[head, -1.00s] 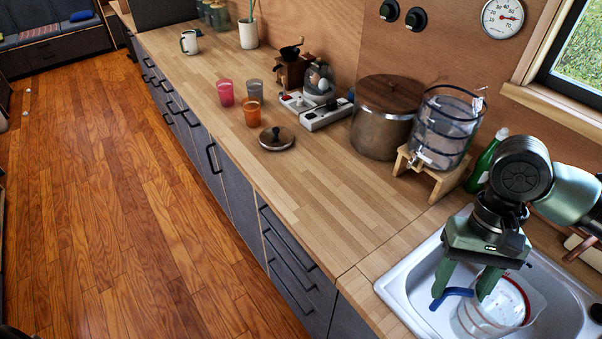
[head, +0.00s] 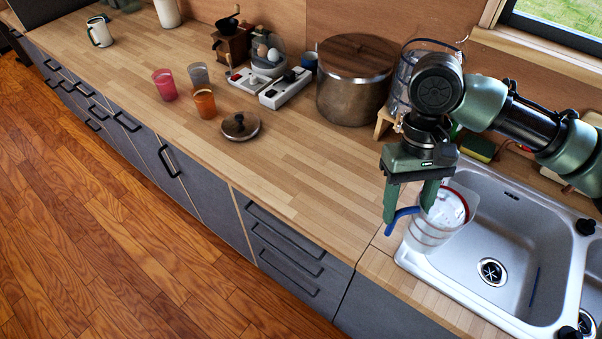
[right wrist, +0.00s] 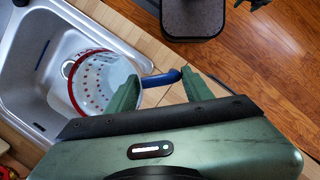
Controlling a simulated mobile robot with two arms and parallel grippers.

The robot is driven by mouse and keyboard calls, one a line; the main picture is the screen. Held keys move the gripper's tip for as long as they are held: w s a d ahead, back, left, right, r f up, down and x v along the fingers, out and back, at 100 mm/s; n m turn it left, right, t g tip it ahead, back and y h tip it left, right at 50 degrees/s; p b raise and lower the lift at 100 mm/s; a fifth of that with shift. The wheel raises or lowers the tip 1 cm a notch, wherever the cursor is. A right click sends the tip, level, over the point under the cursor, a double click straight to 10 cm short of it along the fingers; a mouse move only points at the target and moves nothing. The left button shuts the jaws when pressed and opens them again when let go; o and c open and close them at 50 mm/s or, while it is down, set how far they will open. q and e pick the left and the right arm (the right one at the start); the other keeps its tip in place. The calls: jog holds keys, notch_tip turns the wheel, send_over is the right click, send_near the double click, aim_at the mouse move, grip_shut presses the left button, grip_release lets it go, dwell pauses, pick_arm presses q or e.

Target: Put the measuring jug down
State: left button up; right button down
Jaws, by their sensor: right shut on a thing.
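The measuring jug (head: 437,222) is clear plastic with a red rim and a blue handle. My right gripper (head: 409,212) is shut on it at the handle side. The jug hangs over the left edge of the sink, near the counter. In the right wrist view the jug (right wrist: 101,84) shows over the sink basin, its blue handle between the fingers of the right gripper (right wrist: 160,85). Whether the jug's base touches anything is hidden. My left gripper is not in view.
The wooden counter (head: 310,180) left of the sink (head: 530,225) has a wide clear stretch. A lid (head: 240,126), several cups, a power strip (head: 285,88) and a large pot (head: 353,85) stand farther back. A water dispenser is partly behind my arm.

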jog(key=w+a+r+n+t+b, duration=0.2)
jog(key=w+a+r+n, duration=0.2)
jog(key=w+n, duration=0.6)
jog(key=w+a+r+n+t+b, duration=0.15)
jog(key=w+a+r+n, duration=0.3)
jog(key=n, duration=0.95)
jog(key=w+a+r+n+t+b, duration=0.25)
jog(key=w+r+n, duration=0.25)
jog(key=w+n, duration=0.55)
notch_tip(320, 180, down, 20)
jog(key=s+n+p, duration=0.1)
jog(key=s+p, duration=0.1)
jog(key=p, duration=0.2)
jog(key=shift+a+f+y+p, duration=0.2)
jog(key=shift+a+y+p, duration=0.1)
jog(key=shift+a+y, duration=0.1)
jog(key=c, duration=0.6)
grip_release()
jog(key=shift+s+f, duration=0.1)
jog(key=shift+f, duration=0.1)
jog(key=shift+r, duration=0.1)
